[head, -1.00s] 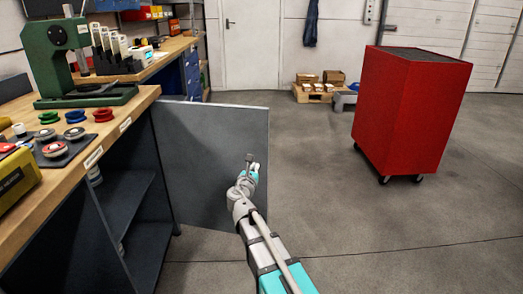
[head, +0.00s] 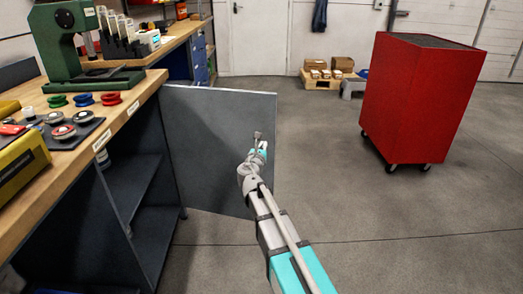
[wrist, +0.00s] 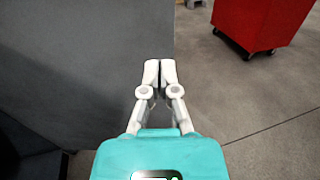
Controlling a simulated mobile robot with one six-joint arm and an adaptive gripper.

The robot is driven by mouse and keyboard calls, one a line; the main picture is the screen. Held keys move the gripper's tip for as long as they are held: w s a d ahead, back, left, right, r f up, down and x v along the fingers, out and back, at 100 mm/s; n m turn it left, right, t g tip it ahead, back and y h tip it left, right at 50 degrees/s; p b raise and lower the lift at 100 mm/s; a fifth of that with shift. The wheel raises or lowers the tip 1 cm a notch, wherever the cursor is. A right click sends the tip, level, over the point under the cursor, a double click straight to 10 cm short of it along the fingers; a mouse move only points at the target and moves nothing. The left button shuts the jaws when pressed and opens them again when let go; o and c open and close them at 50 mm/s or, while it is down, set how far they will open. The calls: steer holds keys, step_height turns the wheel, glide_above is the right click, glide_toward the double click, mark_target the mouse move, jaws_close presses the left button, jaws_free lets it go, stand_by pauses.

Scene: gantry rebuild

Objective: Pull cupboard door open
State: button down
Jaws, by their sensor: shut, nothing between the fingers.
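The grey cupboard door (head: 215,150) stands swung wide open from the workbench cupboard (head: 130,190), whose shelves show. In the wrist view the door's flat face (wrist: 75,60) fills the left side, its free edge running down near the fingertips. My gripper (head: 258,140) is in front of the door face near its free edge. In the wrist view my gripper (wrist: 160,72) has its fingers shut together and empty. Whether the fingertips touch the door I cannot tell. No handle shows on the visible face.
A red wheeled cabinet (head: 415,100) stands to the right. The wooden bench top (head: 130,105) on the left carries a green press (head: 75,50), coloured rings and a yellow case. Boxes on a pallet (head: 325,80) lie at the back. The floor between door and red cabinet is clear.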

mark_target(270, 131)
steer(key=x, duration=0.9)
steer(key=shift+w+d, duration=0.1)
steer(key=shift+w, duration=0.25)
steer(key=x, duration=1.2)
steer(key=shift+w, duration=0.4)
steer(key=s, duration=1.4)
